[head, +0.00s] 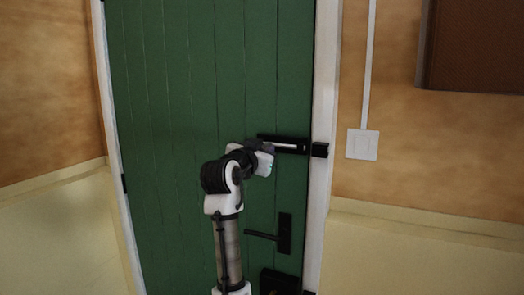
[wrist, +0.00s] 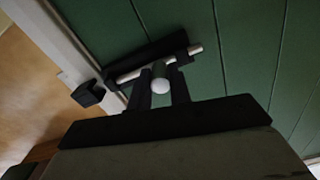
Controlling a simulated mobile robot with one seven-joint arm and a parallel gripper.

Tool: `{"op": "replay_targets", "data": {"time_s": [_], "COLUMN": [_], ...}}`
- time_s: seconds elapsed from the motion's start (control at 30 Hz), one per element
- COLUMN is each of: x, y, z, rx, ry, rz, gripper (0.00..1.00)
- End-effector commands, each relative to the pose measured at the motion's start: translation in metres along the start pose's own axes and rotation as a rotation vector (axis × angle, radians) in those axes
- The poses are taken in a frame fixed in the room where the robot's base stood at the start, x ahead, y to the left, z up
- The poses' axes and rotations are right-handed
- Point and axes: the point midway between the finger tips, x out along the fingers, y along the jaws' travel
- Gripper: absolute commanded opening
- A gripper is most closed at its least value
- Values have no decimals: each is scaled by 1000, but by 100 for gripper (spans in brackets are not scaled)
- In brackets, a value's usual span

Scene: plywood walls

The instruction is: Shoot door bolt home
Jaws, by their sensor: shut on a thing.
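The bolt is a pale metal rod (head: 285,146) on a black backplate (head: 303,146), mounted level on the green door (head: 200,80). The rod (wrist: 132,75) also shows in the wrist view, with a round white knob (wrist: 160,86). The black keeper (head: 320,150) sits on the white door frame. In the wrist view, a gap shows between the rod's end and the keeper (wrist: 88,94). My gripper (wrist: 162,80) is shut on the knob, one dark finger on each side. In the head view my gripper (head: 266,147) hides the knob and part of the bolt.
A black lever handle (head: 284,234) is below the bolt, with a dark box-like fitting (head: 280,281) lower down. The white door frame (head: 325,80) is at right. A light switch (head: 362,144) and a brown cabinet (head: 475,45) are on the wall beyond.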

Motion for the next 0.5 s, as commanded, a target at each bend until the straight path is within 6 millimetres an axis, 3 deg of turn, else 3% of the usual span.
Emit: {"op": "replay_targets", "data": {"time_s": [0.23,0.5], "x": [0,0], "y": [44,52], "z": [-8,-11], "rx": [4,3], "ry": [3,3], "rz": [3,5], "gripper": [0,0]}}
